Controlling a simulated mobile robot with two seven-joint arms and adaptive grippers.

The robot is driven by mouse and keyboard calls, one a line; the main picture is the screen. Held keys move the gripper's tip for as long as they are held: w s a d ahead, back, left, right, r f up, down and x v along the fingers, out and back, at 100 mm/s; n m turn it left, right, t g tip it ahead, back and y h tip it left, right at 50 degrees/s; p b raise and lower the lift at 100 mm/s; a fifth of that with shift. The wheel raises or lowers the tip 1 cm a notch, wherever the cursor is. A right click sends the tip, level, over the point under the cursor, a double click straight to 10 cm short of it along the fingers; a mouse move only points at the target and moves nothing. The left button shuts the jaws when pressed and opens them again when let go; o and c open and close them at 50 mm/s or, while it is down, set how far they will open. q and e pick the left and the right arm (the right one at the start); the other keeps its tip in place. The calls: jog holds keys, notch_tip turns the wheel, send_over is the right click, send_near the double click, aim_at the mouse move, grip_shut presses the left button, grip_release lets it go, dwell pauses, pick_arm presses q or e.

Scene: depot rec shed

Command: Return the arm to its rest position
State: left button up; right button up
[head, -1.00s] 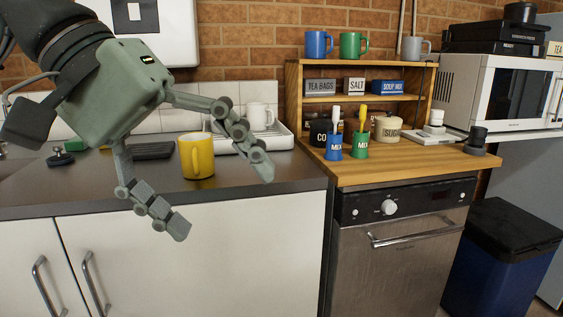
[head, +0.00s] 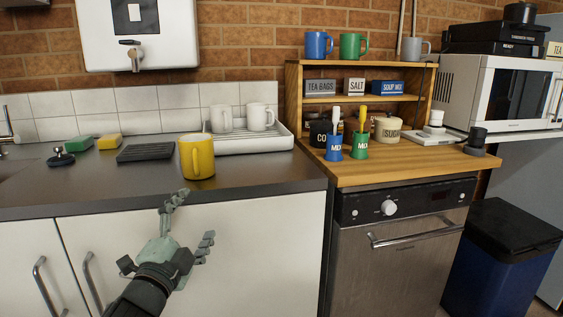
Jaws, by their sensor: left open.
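My left gripper (head: 191,217) is low in the head view, in front of the white cupboard doors (head: 270,240). Its arm comes up from the bottom edge. The fingers are spread and nothing is between them. One finger reaches up to about the counter's front edge in the picture, below the yellow mug (head: 198,158). The mug stands upright on the grey counter (head: 105,187), apart from the fingers. My right gripper does not show.
A white drying tray (head: 270,143) with white mugs stands behind the yellow mug. A dark ridged mat (head: 145,152), sponges (head: 108,142) and a black-knobbed item (head: 60,157) lie to the left. The wooden worktop (head: 410,169) with pots and a shelf stands right.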

pick_arm(q)
jog(key=s+a+f+n+g+y, duration=0.1)
jog(key=s+a+f+n+g, duration=0.15)
jog(key=f, duration=0.55)
jog(key=s+a+f+n+g+y, duration=0.2)
jog(key=s+f+n, duration=0.1)
jog(key=f, duration=0.4)
jog(key=s+a+f+n+g+y, duration=0.1)
jog(key=s+a+f+n+g, duration=0.15)
jog(key=f, duration=0.55)
jog(key=s+a+f+n+g, duration=0.1)
jog(key=s+f+n+g, duration=0.2)
jog(key=s+f, duration=0.5)
jog(key=s+a+f+n+g, duration=0.1)
jog(key=s+f+n+g, duration=0.2)
jog(key=s+f, duration=0.6)
jog(key=s+g, duration=0.2)
jog(key=s, duration=0.3)
jog(key=shift+s+f+g, duration=0.25)
jog(key=shift+f+g, duration=0.05)
jog(key=shift+a, duration=0.1)
